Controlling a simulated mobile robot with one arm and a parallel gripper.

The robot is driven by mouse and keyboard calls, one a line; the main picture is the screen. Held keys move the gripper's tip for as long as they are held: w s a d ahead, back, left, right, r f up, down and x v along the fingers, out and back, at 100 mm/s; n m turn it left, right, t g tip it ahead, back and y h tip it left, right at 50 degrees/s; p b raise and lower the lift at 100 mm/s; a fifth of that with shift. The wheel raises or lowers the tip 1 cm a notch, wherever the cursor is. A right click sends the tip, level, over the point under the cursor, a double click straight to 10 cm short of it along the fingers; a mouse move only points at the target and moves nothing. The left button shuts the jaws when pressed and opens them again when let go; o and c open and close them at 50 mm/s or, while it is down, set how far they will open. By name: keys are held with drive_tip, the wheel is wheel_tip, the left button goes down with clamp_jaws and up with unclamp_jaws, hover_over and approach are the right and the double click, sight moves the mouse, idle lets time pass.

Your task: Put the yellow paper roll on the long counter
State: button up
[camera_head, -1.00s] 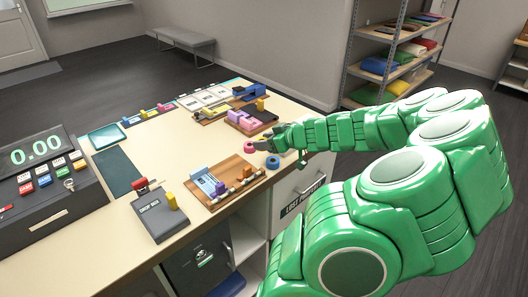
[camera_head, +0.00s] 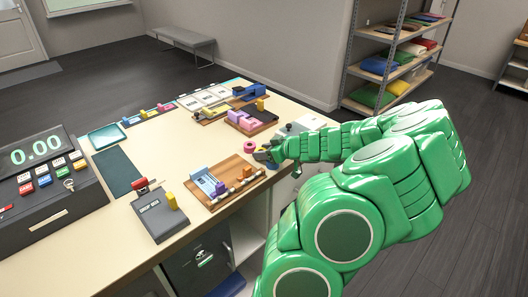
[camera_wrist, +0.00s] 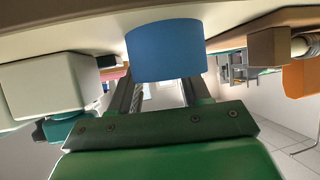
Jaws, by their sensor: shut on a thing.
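My gripper (camera_head: 266,157) is low over the right edge of the long counter (camera_head: 85,235). In the wrist view it is shut on a blue roll (camera_wrist: 166,51), which sits between the two fingers. In the head view the fingers mostly hide this roll. A pink roll (camera_head: 249,146) lies on the counter just left of my gripper. I cannot pick out a yellow roll clearly elsewhere.
A wooden board (camera_head: 226,180) with small parts lies close left of my gripper. A pink and black device (camera_head: 250,118) stands behind. A cash register (camera_head: 45,180) and a dark box with a yellow block (camera_head: 158,214) are farther left. Bare counter lies mid-left.

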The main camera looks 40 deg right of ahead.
drive_tip(key=shift+f, duration=0.2)
drive_tip(key=o, duration=1)
